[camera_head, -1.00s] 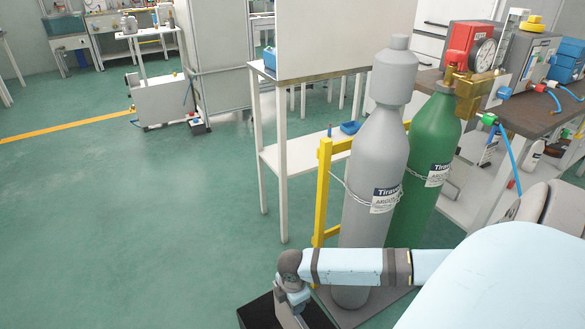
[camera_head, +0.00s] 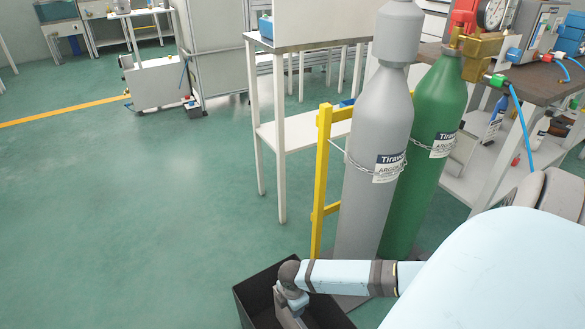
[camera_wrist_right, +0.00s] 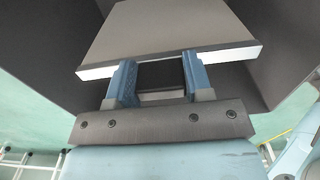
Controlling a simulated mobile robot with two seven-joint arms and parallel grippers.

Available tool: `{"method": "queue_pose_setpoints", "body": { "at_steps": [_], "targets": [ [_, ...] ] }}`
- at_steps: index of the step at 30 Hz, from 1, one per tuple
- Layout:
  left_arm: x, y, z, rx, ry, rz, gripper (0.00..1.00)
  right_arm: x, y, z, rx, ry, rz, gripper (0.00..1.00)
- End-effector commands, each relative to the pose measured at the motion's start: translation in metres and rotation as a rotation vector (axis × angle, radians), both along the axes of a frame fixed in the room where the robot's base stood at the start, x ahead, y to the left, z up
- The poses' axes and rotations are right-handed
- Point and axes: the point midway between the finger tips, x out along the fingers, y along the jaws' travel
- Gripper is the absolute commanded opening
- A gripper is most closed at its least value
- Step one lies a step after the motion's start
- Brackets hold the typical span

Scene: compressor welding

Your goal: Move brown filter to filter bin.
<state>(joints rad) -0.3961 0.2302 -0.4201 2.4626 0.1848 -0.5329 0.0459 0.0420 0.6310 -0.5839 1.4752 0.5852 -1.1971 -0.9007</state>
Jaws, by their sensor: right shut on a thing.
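The brown filter shows in the right wrist view as a flat grey-brown panel (camera_wrist_right: 165,28) with a pale edge. My right gripper (camera_wrist_right: 160,80) is shut on it; the two blue fingers grip at its near edge. The filter bin (camera_head: 258,293) is a dark open-topped box on the floor at the bottom of the head view. There my right gripper (camera_head: 291,300) points down over the bin's opening, partly hiding the inside. Dark walls (camera_wrist_right: 55,40) surround the filter in the wrist view. Whether the filter touches the bin cannot be told. My left gripper is not in view.
A grey gas cylinder (camera_head: 372,180) and a green one (camera_head: 425,150) stand chained to a yellow frame (camera_head: 321,180) just behind the bin. A white table (camera_head: 280,140) stands beyond. The green floor (camera_head: 130,220) to the left is clear.

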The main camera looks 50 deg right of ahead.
Motion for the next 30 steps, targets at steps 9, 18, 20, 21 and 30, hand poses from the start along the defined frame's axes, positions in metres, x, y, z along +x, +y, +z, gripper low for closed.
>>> {"method": "queue_pose_setpoints", "body": {
  "at_steps": [9,18,20,21,30],
  "targets": [
    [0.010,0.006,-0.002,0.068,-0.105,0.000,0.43,0.000,0.000,-0.040,0.000,0.000,0.000,0.07],
    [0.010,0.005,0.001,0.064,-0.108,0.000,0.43,0.000,0.000,-0.041,0.000,0.000,0.000,0.07],
    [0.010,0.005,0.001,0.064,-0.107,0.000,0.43,0.000,0.000,-0.041,0.000,0.000,0.000,0.56],
    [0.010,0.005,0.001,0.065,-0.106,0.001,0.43,0.000,0.000,-0.041,0.000,0.000,0.000,0.65],
    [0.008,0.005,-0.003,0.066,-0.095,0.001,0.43,0.000,0.000,-0.040,0.000,0.000,0.000,0.72]
  ]
}}
